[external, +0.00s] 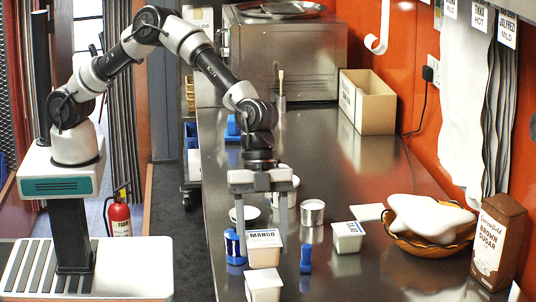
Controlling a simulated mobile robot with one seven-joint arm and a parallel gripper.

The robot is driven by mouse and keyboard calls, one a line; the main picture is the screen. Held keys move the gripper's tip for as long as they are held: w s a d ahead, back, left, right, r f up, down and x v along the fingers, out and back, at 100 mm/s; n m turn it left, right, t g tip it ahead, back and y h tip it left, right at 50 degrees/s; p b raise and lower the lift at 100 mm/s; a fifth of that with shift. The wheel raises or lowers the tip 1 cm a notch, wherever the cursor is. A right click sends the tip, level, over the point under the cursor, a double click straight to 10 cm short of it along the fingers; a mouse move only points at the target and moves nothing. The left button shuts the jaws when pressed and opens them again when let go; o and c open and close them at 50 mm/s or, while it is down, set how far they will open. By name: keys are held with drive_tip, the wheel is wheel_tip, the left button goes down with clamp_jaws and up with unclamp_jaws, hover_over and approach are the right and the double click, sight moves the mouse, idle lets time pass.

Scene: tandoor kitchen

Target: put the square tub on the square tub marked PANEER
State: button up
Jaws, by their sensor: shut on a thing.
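My gripper (262,231) points down over the counter, its fingers on either side of a square tub (264,250) with MANGO on its top, and it is shut on that tub. I cannot tell whether the tub is clear of the counter. Another pale square tub (263,287) stands just in front of it, with no writing readable. A third white tub (348,238) stands to the right, its small dark marking unreadable. I cannot read PANEER on any tub.
Blue items stand left (234,248) and right (305,260) of the held tub. A metal tin (312,213) and bowls are behind. A basket (430,240) and a brown sugar box (497,243) are at right. The counter's middle (300,150) is fairly clear.

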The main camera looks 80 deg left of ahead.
sight(263, 255)
drive_tip(key=shift+f, duration=1.85)
drive_tip(key=shift+f, duration=0.25)
drive_tip(key=o, duration=1.3)
drive_tip(key=shift+r, duration=0.1)
